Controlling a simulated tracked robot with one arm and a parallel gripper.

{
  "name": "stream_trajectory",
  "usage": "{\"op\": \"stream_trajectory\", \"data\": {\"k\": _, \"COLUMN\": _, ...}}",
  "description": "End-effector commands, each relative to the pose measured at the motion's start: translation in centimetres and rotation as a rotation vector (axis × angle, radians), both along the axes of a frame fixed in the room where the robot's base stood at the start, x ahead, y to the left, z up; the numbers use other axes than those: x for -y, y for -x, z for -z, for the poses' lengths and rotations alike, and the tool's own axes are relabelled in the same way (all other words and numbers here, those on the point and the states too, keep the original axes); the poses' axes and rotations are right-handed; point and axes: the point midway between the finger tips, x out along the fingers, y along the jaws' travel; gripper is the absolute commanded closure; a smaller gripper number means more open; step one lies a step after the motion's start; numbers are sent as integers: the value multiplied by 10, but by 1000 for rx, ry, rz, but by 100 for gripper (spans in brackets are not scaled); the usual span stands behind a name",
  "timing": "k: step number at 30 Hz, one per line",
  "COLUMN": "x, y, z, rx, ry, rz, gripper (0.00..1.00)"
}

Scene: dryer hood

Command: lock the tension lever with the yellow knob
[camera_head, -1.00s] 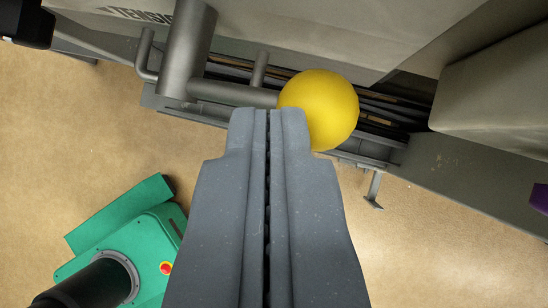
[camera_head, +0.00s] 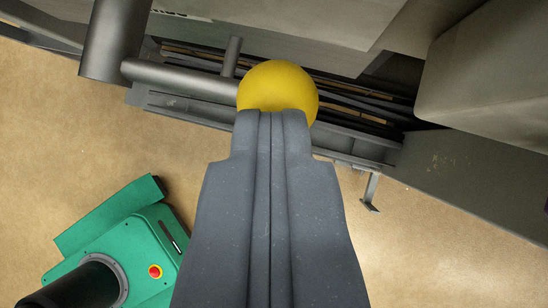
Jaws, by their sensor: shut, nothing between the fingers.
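The yellow knob (camera_head: 278,84) is a round ball at the right end of the grey tension lever (camera_head: 180,79). The lever runs left from the knob to a thick grey cylinder (camera_head: 113,40). My gripper (camera_head: 272,113) is shut and empty. Its fingertips overlap the lower part of the knob in the picture and hide it. I cannot tell whether they touch the knob.
A grey machine panel (camera_head: 300,18) is above the lever, and a grey box-like part (camera_head: 490,75) stands at the right. Dark rails run behind the knob. A small bracket (camera_head: 371,192) sticks out below. My green base (camera_head: 125,245) is at lower left over tan floor (camera_head: 440,260).

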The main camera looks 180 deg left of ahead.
Motion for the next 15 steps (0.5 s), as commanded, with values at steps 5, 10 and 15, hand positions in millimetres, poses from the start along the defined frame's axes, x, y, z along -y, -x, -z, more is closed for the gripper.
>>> {"op": "stream_trajectory", "data": {"k": 5, "x": 0, "y": 1, "z": 4, "rx": -7, "ry": 3, "rz": -1, "gripper": 100}}
{"op": "stream_trajectory", "data": {"k": 10, "x": 0, "y": 1, "z": 4, "rx": -7, "ry": 3, "rz": -1, "gripper": 100}}
{"op": "stream_trajectory", "data": {"k": 15, "x": 1, "y": 4, "z": -4, "rx": -4, "ry": 2, "rz": -2, "gripper": 100}}
